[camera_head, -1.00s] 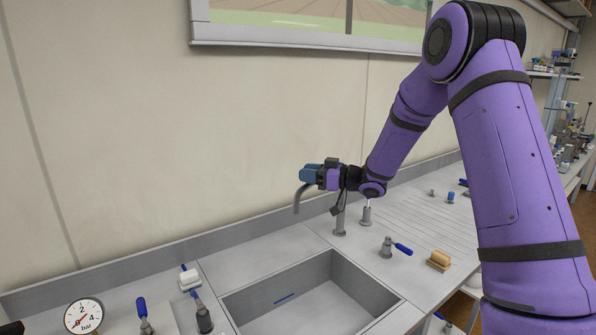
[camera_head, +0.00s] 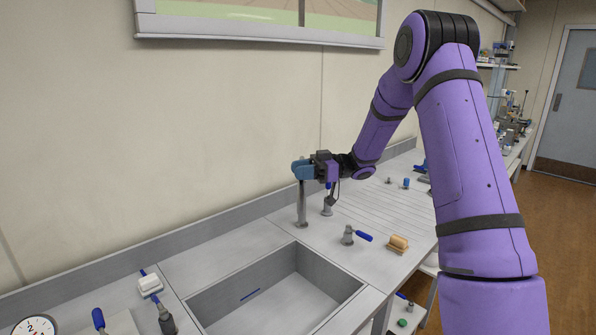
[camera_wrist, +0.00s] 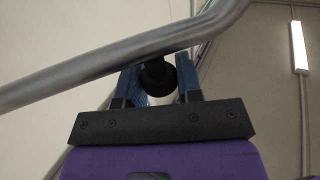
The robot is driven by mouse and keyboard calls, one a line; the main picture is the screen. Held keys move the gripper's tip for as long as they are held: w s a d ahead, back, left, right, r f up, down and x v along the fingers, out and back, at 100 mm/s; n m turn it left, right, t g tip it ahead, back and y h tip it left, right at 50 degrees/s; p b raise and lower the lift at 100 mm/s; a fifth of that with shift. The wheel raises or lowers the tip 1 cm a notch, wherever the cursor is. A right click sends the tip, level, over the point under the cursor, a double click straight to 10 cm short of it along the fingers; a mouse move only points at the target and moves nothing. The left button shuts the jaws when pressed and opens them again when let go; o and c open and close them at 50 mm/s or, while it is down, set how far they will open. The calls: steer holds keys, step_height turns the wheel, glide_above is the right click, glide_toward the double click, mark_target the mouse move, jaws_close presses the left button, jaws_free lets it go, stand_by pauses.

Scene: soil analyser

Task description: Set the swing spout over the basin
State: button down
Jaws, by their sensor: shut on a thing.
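The swing spout (camera_head: 302,205) is a grey metal tube rising from the counter just behind the basin (camera_head: 328,272). My gripper (camera_head: 303,170), with blue fingers, is shut on the spout near its top. In the wrist view, the spout (camera_wrist: 90,75) crosses as a bent shiny tube at the fingertips (camera_wrist: 158,72). In the head view, the spout's upper part is covered by the gripper. Its down-turned end seems to overlap the upright, so I cannot tell exactly where the outlet points. The basin is sunk in the counter in front of the spout.
A blue-handled valve (camera_head: 350,236) and a wooden-backed brush (camera_head: 398,243) stand right of the spout. A white block (camera_head: 150,284) and a blue-levered tap (camera_head: 166,318) are left of the basin. A wall rises behind.

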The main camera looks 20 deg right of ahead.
steer(key=shift+d, duration=0.15)
steer(key=c, duration=0.8)
jaws_free()
steer(key=shift+s, duration=0.1)
steer(key=shift+d, duration=0.1)
steer(key=d, duration=0.3)
steer(key=s+d, duration=0.1)
steer(key=d, duration=0.3)
steer(key=s+d, duration=0.1)
steer(key=d, duration=0.2)
steer(key=shift+d, duration=0.25)
